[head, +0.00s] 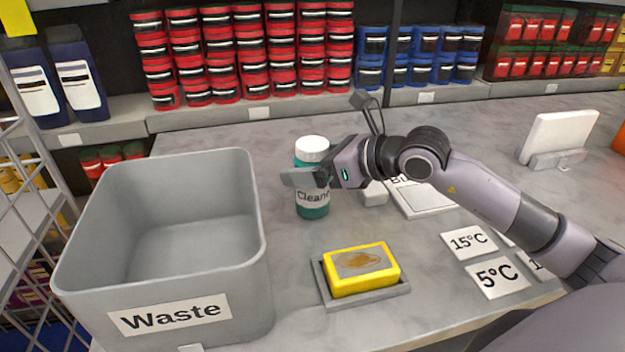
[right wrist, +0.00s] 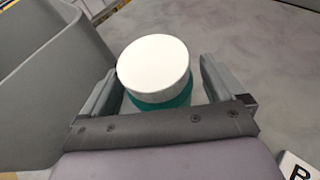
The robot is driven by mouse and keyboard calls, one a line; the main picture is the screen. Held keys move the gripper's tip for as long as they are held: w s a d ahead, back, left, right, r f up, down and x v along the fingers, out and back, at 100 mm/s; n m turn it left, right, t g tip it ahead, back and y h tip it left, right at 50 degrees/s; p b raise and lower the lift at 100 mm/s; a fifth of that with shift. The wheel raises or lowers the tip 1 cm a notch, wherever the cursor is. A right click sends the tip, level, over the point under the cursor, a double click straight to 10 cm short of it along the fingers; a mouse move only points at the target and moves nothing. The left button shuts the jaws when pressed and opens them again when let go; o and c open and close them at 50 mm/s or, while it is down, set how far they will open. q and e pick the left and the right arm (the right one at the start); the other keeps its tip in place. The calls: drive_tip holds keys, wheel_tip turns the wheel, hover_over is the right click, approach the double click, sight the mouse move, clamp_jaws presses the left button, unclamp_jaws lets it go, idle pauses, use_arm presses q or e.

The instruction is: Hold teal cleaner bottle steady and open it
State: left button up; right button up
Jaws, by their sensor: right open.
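The teal cleaner bottle (head: 312,206) stands upright on the grey counter, just right of the waste bin. Its white cap (head: 312,147) is on top; the cap also shows in the right wrist view (right wrist: 154,69). My right gripper (head: 300,178) is at the bottle's upper body, below the cap. In the right wrist view the right gripper (right wrist: 160,92) is open, with one finger on each side of the bottle. A gap shows between the bottle and the right-hand finger; contact on the left side is unclear. My left gripper is in neither view.
A grey bin labelled Waste (head: 170,300) stands close left of the bottle. A yellow sponge (head: 361,269) lies on a grey tray (head: 333,300) in front. Temperature cards (head: 497,278) lie at right. Shelves of red jars (head: 240,55) stand behind.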

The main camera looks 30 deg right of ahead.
drive_tip(key=c, duration=1.3)
drive_tip(key=shift+r, duration=0.2)
wheel_tip(320, 180, up, 20)
drive_tip(key=shift+f+p, duration=0.15)
drive_tip(key=shift+p, duration=0.45)
drive_tip(key=o, duration=0.3)
drive_tip(key=c, duration=0.5)
